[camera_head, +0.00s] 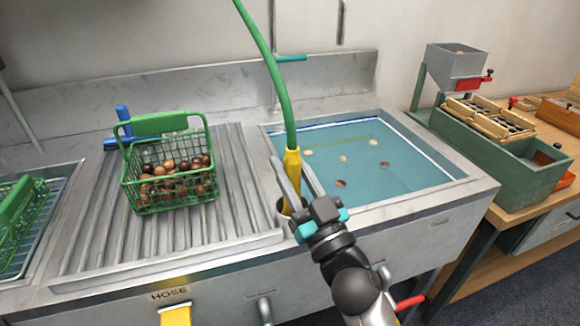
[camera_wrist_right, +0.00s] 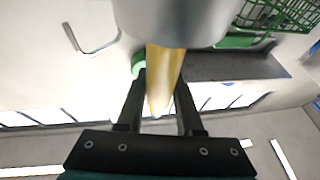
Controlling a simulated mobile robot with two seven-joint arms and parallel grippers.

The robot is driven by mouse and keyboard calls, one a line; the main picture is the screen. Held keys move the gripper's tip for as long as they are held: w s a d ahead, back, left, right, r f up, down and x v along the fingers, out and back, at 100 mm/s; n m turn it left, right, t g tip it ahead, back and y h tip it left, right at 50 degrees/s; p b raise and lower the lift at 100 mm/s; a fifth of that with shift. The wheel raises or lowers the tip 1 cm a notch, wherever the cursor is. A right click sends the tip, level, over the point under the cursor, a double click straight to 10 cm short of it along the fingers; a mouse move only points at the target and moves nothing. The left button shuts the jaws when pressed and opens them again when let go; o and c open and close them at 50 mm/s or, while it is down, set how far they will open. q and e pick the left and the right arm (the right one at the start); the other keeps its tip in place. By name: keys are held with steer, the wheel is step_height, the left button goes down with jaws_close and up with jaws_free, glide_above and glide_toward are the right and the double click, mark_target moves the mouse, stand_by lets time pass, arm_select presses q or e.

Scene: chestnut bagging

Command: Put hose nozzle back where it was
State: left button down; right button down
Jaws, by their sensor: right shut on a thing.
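The yellow hose nozzle (camera_head: 292,160) hangs upright from the green hose (camera_head: 272,66) at the sink's front left corner. My right gripper (camera_head: 291,172) is shut on the nozzle, with one finger on each side. My left gripper is not in view.
A water-filled sink (camera_head: 400,172) with several floating chestnuts lies right of the nozzle. A green basket of chestnuts (camera_head: 147,207) stands on the ribbed drainboard (camera_head: 95,235) to the left. A yellow piece (camera_head: 175,316) is below the HOSE label (camera_head: 169,293).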

steer(key=shift+f, duration=0.1)
steer(key=c, duration=1)
jaws_free()
steer(key=o, duration=0.4)
steer(key=shift+o, duration=0.2)
steer(key=v, duration=1.2)
steer(key=shift+r, duration=0.2)
